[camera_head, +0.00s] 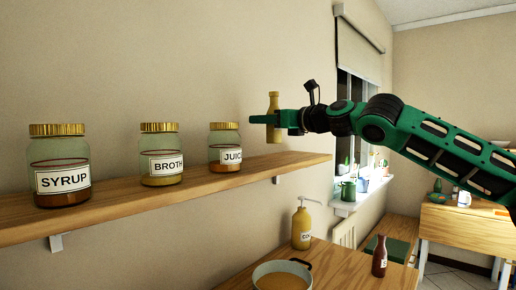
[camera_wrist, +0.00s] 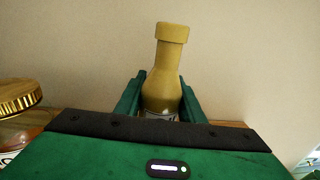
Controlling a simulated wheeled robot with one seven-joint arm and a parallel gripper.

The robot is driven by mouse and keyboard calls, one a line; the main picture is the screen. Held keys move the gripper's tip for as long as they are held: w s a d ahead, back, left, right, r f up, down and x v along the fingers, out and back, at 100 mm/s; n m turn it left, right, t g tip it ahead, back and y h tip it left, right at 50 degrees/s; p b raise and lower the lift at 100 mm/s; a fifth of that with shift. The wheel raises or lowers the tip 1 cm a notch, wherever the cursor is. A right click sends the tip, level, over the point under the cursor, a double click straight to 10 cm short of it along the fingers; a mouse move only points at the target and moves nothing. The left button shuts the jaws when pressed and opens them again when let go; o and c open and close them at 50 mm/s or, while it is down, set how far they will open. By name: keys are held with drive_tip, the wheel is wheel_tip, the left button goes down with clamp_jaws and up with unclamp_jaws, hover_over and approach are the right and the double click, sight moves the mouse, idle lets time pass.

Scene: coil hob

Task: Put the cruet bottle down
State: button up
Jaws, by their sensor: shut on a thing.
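The cruet bottle (camera_head: 273,119) is yellow-gold with a narrow neck, and it is upright in my gripper (camera_head: 272,118) near the right end of the wooden shelf (camera_head: 205,190). The wrist view shows the bottle (camera_wrist: 165,75) between the two green fingers of my gripper (camera_wrist: 160,95), which are shut on it. The bottle's lower part is hidden in the wrist view by the gripper body. In the head view its base appears a little above the shelf or close to it; I cannot tell whether they touch.
Jars labelled SYRUP (camera_head: 60,165), BROTH (camera_head: 161,154) and JUICE (camera_head: 225,147) stand along the shelf, JUICE nearest the bottle. Below are a pot (camera_head: 282,274), a pump bottle (camera_head: 301,228) and a dark red bottle (camera_head: 379,257). The shelf's right end looks clear.

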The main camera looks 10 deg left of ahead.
drive_tip(key=shift+f, duration=2.7)
drive_tip(key=o, duration=1.2)
drive_tip(key=shift+f, duration=0.1)
drive_tip(key=v, duration=1.2)
drive_tip(key=shift+s, duration=0.2)
